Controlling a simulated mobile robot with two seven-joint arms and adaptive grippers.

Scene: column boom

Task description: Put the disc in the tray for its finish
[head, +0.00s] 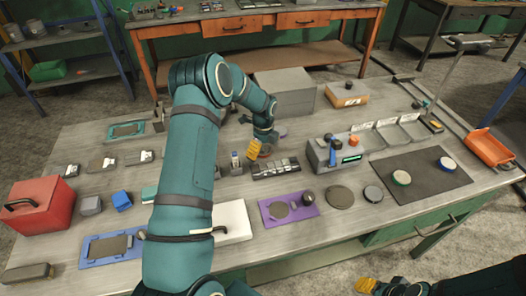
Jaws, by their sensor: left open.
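My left gripper (254,150), with yellow fingers, is open above the bench middle, left of the discs. My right gripper (367,285) shows partly at the bottom edge; its jaw state is unclear.
A grey device with a green display (350,159) stands between my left gripper and the mat. A purple plate (275,219) lies in front. An orange bin (488,147) is at the right edge, a red box (38,211) at left.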

